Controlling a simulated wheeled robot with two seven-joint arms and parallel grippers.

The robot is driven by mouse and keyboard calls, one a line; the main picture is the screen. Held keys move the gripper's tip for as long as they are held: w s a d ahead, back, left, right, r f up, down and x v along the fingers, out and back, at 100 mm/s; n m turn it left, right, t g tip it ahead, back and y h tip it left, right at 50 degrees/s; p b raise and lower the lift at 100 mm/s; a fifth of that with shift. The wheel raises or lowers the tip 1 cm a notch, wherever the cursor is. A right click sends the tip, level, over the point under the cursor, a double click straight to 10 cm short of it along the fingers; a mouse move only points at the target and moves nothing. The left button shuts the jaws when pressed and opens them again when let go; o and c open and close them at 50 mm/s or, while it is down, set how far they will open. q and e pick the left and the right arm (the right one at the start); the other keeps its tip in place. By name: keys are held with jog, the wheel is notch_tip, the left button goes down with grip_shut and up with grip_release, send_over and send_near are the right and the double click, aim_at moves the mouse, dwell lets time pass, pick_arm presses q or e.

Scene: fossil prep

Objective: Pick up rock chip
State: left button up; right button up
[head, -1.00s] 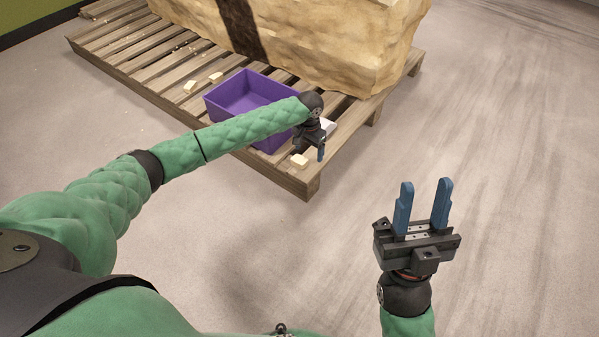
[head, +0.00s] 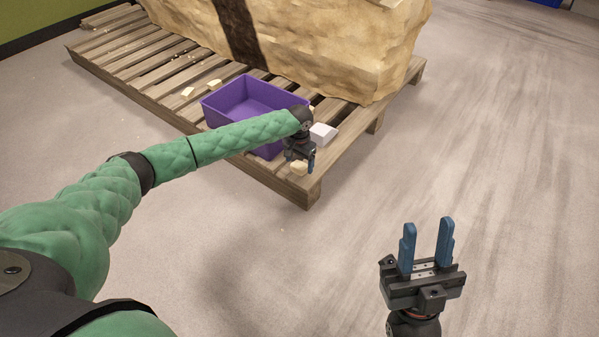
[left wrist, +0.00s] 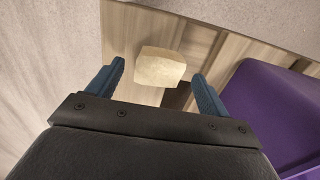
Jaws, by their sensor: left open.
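A pale cream rock chip (head: 299,168) lies on the pallet's near right corner. It shows in the left wrist view (left wrist: 160,66) as a blocky piece ahead of my fingertips, roughly centred between them. My left gripper (head: 311,160) is open just above and beside the chip and partly covers it in the head view. Its two blue fingers also show in the left wrist view (left wrist: 160,75), with nothing held. My right gripper (head: 428,240) is open and empty, well away from the pallet, over the floor at the lower right.
A purple bin (head: 226,101) stands on the wooden pallet (head: 130,68), close beside my left gripper. A white block (head: 323,133) lies behind the gripper. Other chips (head: 188,92) lie left of the bin. A large rock (head: 330,45) fills the back. Floor at right is clear.

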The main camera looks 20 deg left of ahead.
pick_arm(q)
jog(key=shift+f, duration=0.6)
jog(key=c, duration=1.1)
jog(key=shift+r, duration=0.1)
jog(key=shift+c, duration=0.2)
